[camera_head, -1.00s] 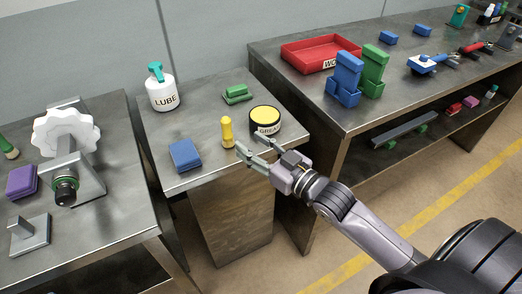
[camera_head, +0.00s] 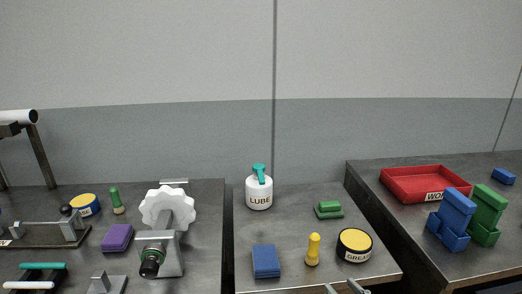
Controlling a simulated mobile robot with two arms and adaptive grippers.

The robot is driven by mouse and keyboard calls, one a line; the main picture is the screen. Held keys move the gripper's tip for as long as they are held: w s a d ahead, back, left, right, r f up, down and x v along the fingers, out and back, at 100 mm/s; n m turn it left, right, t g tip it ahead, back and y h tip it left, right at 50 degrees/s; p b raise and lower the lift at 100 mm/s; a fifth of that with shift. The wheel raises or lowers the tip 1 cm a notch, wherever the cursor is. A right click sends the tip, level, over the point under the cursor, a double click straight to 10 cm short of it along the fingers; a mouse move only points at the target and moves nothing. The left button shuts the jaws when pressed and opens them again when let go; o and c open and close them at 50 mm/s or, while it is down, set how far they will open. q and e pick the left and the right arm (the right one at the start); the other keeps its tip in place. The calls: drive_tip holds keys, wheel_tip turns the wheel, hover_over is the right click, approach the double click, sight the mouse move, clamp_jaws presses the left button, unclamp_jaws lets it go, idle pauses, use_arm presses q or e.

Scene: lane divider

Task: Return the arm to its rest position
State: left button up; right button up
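My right gripper (camera_head: 344,288) shows only as fingertips at the bottom edge of the head view, in front of the middle table (camera_head: 297,222). The fingertips are apart with nothing seen between them; the rest of the arm is below the picture. A yellow peg-shaped piece (camera_head: 313,250) stands upright behind the fingertips, beside a yellow-topped black GREASE tin (camera_head: 354,245). My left gripper is not in view.
A white-wheeled machine (camera_head: 168,215) stands on the left table. A red tray (camera_head: 425,183) and blue (camera_head: 452,218) and green (camera_head: 487,214) stands are right.

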drive_tip(key=s+f+m+g+h, duration=0.2)
drive_tip(key=s+f+g+h, duration=0.3)
drive_tip(key=s+f+g, duration=1.05)
drive_tip(key=s+f+t+p, duration=0.1)
drive_tip(key=s+f, duration=0.2)
drive_tip(key=f, duration=0.9)
drive_tip(key=s+f+t+p, duration=0.1)
drive_tip(key=s+f, duration=0.2)
drive_tip(key=f, duration=0.9)
drive_tip(key=s+d+f+g+p, duration=0.1)
drive_tip(key=s+d+f+p, duration=0.1)
drive_tip(key=s+f, duration=1.3)
drive_tip(key=shift+s+d+n, duration=0.15)
drive_tip(key=shift+s+n, duration=0.25)
drive_tip(key=shift+s, duration=0.75)
